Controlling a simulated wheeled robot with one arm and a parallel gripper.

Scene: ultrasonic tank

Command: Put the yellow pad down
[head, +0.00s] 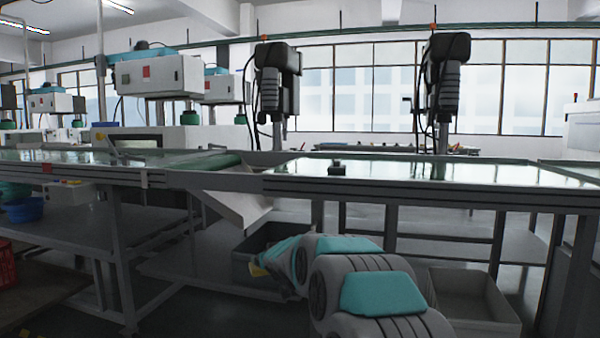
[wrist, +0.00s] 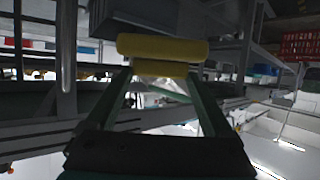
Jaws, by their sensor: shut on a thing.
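The yellow pad (wrist: 162,47) is across the tips of my gripper (wrist: 160,75) in the wrist view. The two green fingers are shut on it. It looks like a thick bar with a second, narrower yellow part nearer the fingers. In the head view a small yellow patch (head: 258,270) shows at the far end of my arm, low in front of a grey bin. My arm hides most of the gripper there, and I cannot tell whether the pad touches anything.
A grey bin (head: 243,268) stands under the conveyor table (head: 400,186), partly behind my arm. Another open grey bin (head: 512,325) is on the right. A sloping chute (head: 237,210) hangs above the left bin. A blue bowl (head: 24,211) sits on the left lower shelf.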

